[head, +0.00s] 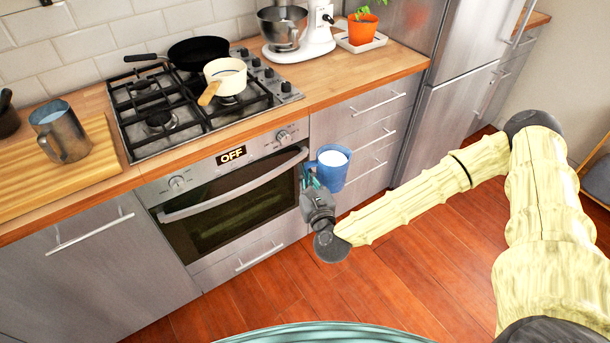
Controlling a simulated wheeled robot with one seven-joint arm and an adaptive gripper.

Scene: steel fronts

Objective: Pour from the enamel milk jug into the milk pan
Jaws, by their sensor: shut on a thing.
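A blue jug with white milk inside, which I take for the enamel milk jug (329,171), is held upright in front of the oven and drawer fronts. My gripper (312,182) is shut on it at its left side; the exact grip is small and partly hidden. The cream milk pan (226,78) with a wooden handle stands on the front right part of the hob, up and left of my gripper and well apart from the jug. The pan's bottom is not clearly visible.
A black frying pan (198,52) is behind the milk pan on the hob (146,116). A grey metal jug (61,132) stands on a wooden board (98,165) at left. A stand mixer (298,32) and potted plant (362,32) stand at the back. The counter right of the hob is clear.

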